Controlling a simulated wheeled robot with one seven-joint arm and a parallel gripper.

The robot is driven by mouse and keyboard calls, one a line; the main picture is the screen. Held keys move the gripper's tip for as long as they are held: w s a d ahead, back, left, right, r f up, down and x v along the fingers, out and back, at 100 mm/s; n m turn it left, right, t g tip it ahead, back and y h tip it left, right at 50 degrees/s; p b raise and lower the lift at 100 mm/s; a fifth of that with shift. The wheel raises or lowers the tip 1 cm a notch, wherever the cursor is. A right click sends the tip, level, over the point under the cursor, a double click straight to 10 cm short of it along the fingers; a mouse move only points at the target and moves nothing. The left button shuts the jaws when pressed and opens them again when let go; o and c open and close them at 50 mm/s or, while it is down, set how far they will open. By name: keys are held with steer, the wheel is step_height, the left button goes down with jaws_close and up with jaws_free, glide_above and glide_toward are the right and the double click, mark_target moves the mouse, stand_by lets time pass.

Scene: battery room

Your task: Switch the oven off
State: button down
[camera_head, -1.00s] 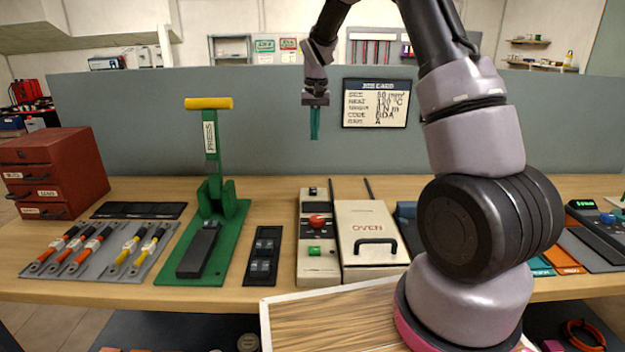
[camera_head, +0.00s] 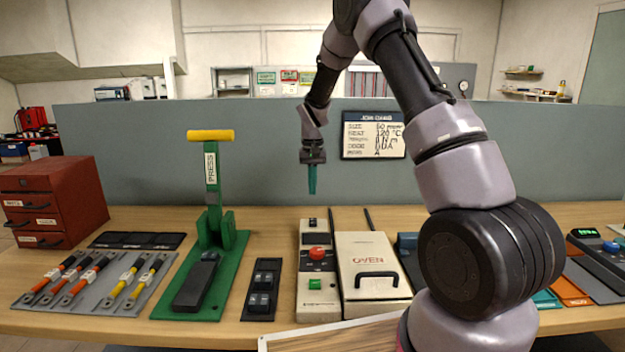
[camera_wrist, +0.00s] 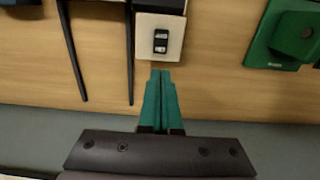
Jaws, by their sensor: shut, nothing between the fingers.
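The oven (camera_head: 370,258) is a cream box with a red OVEN label and a black handle, on the bench right of centre. Its lid looks shut. Beside it on the left stands a narrow cream control panel (camera_head: 318,302) with a red button (camera_head: 317,253), a green button (camera_head: 315,284) and a small black rocker switch at its far end, which also shows in the wrist view (camera_wrist: 161,40). My gripper (camera_head: 312,192) has teal fingers, pointing down, shut and empty. It hangs above the far end of the panel, apart from it. In the wrist view the fingertips (camera_wrist: 161,74) appear just beyond the switch end.
A green press (camera_head: 212,240) with a yellow handle stands to the left. A dark tray (camera_head: 262,290) lies between press and panel. Two dark rods (camera_head: 368,219) extend behind the oven. A grey partition (camera_head: 130,150) with a job card (camera_head: 374,135) rises behind the bench.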

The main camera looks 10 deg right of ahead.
mark_target(312, 219)
step_height(312, 219, down, 8)
steer(key=shift+f, duration=0.15)
stand_by(0.4)
steer(key=shift+w+f, duration=0.1)
steer(key=shift+f, duration=0.1)
steer(key=shift+s+a+r, duration=0.15)
steer(key=shift+s+r, duration=0.25)
steer(key=shift+s, duration=0.35)
step_height(312, 219, up, 14)
steer(key=w, duration=0.2)
steer(key=shift+d, duration=0.25)
steer(key=shift+f, duration=0.15)
